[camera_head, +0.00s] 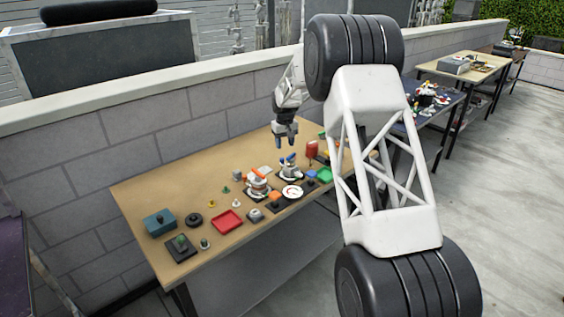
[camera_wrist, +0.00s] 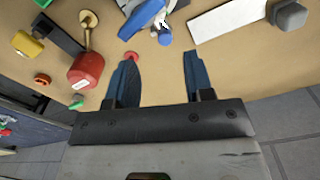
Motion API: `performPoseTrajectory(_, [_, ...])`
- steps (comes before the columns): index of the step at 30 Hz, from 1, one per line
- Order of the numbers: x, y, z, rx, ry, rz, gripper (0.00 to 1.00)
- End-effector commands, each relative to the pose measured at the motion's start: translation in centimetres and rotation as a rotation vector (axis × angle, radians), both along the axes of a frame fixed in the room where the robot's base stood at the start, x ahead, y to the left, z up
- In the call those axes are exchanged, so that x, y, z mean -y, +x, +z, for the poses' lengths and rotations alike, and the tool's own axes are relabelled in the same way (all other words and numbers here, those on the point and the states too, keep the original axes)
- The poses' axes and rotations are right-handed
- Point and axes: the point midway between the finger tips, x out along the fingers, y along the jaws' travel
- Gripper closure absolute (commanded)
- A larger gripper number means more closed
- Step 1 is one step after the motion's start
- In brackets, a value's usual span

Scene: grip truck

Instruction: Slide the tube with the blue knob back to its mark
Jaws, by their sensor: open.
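My gripper (camera_head: 285,142) hangs over the far side of the tan table, above and behind a small device (camera_head: 290,172) with blue and orange parts on a dark base. In the wrist view my gripper (camera_wrist: 160,75) has its two blue fingers apart, with only tabletop between them. A blue tube-like part (camera_wrist: 141,19) and a rounded blue end (camera_wrist: 165,39) show at the top of that view, beyond the fingertips and apart from them. I cannot tell which is the tube's knob. The device is cut off by the frame edge, and no mark can be made out.
A red canister (camera_wrist: 86,69) stands left of my fingers, near a small red disc (camera_wrist: 131,56). A white block (camera_wrist: 227,20) and a grey knob (camera_wrist: 288,17) lie to the right. A red tray (camera_head: 227,221) and teal box (camera_head: 160,223) sit farther left on the table.

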Motion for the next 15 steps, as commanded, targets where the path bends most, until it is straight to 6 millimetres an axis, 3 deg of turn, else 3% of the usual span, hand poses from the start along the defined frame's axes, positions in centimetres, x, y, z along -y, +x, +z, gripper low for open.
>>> performPoseTrajectory(6, [-1.1, 1.4, -2.0, -0.006, -0.001, 0.013, 0.52])
performPoseTrajectory(15, [-1.2, 1.6, -2.3, -0.007, -0.001, 0.016, 0.52])
